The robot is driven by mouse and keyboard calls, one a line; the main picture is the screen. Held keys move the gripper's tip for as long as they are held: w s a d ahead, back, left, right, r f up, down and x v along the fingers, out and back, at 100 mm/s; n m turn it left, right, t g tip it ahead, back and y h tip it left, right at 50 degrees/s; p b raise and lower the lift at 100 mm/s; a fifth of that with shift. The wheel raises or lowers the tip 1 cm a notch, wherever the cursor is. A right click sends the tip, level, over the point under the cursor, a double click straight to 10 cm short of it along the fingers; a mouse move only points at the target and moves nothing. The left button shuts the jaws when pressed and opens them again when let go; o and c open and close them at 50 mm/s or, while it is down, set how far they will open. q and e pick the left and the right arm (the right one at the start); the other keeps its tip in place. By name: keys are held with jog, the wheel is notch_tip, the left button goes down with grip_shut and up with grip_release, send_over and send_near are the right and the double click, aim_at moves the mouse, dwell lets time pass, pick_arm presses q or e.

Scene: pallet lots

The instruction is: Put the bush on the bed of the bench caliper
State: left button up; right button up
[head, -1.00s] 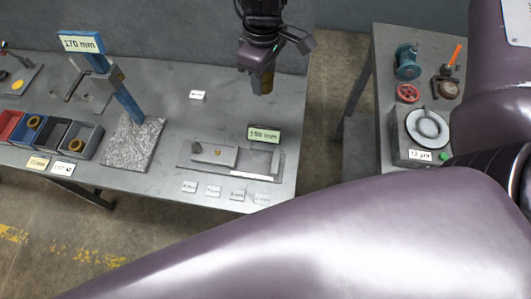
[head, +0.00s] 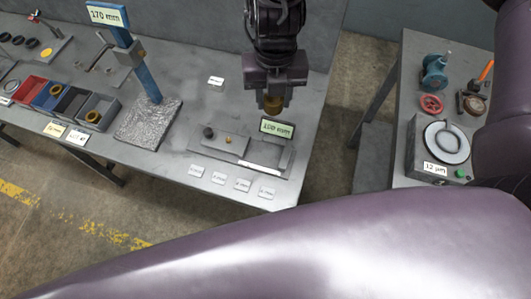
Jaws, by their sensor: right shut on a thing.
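The bench caliper (head: 197,147) is a flat grey device on the grey workbench, with a sliding block, a small brass screw, a dark knob and a display reading 100 mm (head: 277,128). My right gripper (head: 274,101) points down, shut on a brass-coloured bush (head: 273,103). In the picture the bush shows just above the display; whether it touches anything is hard to tell, but it looks held above the bench. Part of the bush is hidden by the fingers. My left gripper is not in view.
A height gauge with a blue column (head: 147,77) and speckled base (head: 130,135) stands left of the caliper. Several small bins (head: 110,117) are further left, some holding rings. Small labels (head: 219,178) lie in front. A second table (head: 408,85) with a dial device is at right.

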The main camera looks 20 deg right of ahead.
jog(key=n, duration=0.3)
jog(key=s+n, duration=0.1)
jog(key=shift+a+f+n, duration=0.15)
jog(key=shift+a+n, duration=0.25)
jog(key=shift+f+n, duration=0.1)
jog(key=shift+n, duration=0.2)
jog(key=shift+f, duration=0.35)
jog(key=b, duration=0.2)
send_over(269, 155)
notch_tip(269, 155, down, 15)
jog(key=shift+r, duration=0.1)
notch_tip(269, 155, down, 4)
jog(key=shift+s+r, duration=0.1)
jog(key=shift+f, duration=0.3)
